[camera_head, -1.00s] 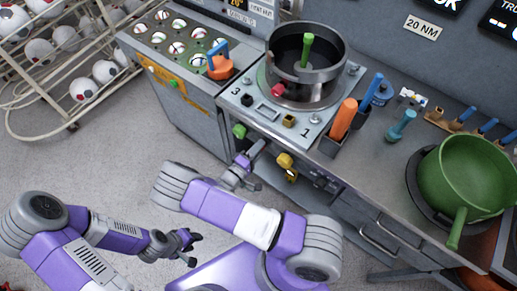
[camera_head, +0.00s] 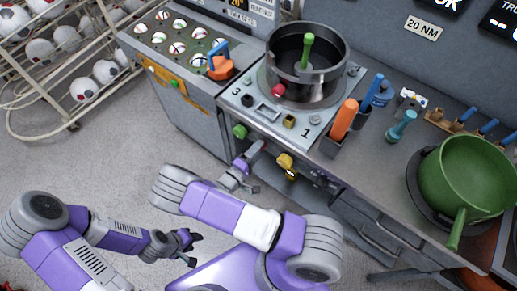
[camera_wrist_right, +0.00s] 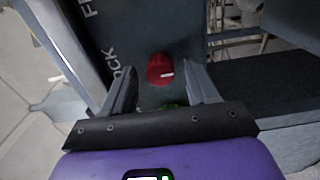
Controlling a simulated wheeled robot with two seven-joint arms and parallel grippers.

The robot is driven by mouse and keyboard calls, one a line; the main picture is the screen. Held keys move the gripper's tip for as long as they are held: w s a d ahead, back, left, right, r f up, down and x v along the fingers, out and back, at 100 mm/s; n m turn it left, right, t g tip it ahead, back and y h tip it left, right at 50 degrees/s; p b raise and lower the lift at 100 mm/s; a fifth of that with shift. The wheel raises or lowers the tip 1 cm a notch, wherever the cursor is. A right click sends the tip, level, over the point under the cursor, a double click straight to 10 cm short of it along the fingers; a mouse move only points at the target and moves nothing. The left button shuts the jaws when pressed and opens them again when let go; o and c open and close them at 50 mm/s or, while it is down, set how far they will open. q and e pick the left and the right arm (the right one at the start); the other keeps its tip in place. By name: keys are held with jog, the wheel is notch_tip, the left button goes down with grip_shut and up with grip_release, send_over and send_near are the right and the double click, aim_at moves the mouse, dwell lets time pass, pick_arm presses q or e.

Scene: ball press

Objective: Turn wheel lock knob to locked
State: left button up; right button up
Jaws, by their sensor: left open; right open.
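A red knob with a white mark (camera_wrist_right: 161,70) shows in the right wrist view, on a dark panel printed with "LOCK" and part of another word. My right gripper (camera_wrist_right: 160,88) is open, its two fingers on either side of the knob in the picture. Whether they touch it, I cannot tell. In the head view the right gripper (camera_head: 243,178) is low in front of the workbench, and the red knob cannot be made out there. My left gripper (camera_head: 196,249) is open and empty above the floor, away from the bench.
A green knob (camera_head: 240,131) and a yellow knob (camera_head: 285,160) stick out of the bench front near my right gripper. The round metal press bowl (camera_head: 335,78) stands above. A green pan (camera_head: 462,182) is at right. The ball rack (camera_head: 45,110) is at left, with clear floor between.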

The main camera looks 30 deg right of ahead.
jog(key=v, duration=0.6)
jog(key=shift+a, duration=0.2)
jog(key=shift+s, duration=0.1)
